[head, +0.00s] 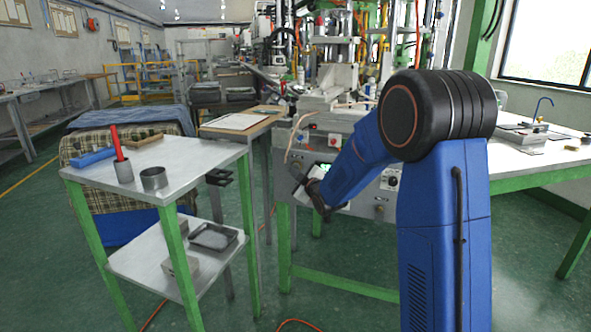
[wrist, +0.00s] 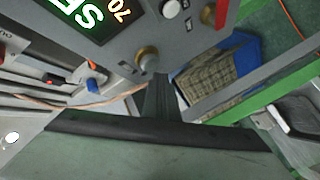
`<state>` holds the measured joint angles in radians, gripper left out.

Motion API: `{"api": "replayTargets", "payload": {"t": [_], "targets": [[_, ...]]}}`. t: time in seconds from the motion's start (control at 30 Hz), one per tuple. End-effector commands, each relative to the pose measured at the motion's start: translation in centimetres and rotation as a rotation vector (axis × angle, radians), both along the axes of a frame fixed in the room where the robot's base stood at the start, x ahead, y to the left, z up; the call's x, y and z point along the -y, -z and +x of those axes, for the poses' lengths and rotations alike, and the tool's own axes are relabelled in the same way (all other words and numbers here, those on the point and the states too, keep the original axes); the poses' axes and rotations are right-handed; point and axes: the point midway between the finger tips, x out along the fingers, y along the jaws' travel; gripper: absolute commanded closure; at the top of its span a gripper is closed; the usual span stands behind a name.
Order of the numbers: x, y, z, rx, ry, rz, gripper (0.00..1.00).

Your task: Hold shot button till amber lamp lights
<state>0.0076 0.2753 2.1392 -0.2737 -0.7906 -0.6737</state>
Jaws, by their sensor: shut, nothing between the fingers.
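My gripper (wrist: 160,82) is shut and empty; its dark fingers point at the machine's control panel in the wrist view. A brass-coloured round knob or button (wrist: 147,57) is just beyond the fingertips; I cannot tell whether they touch it. A white round button (wrist: 171,8) is further up the panel. I cannot tell which of these is the shot button. A display (wrist: 88,14) shows green and orange characters. I cannot make out an amber lamp. In the head view my gripper (head: 317,194) is in front of the panel, partly hidden by my arm.
A workbench (head: 545,160) is at the right. Orange cable lies on the floor.

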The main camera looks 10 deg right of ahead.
Motion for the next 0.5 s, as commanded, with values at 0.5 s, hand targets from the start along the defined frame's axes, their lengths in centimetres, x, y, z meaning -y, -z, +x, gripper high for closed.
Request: {"api": "replayTargets", "payload": {"t": [0.5], "targets": [[-0.71, 0.0, -0.91, 0.0, -0.001, 0.001, 1.0]]}}
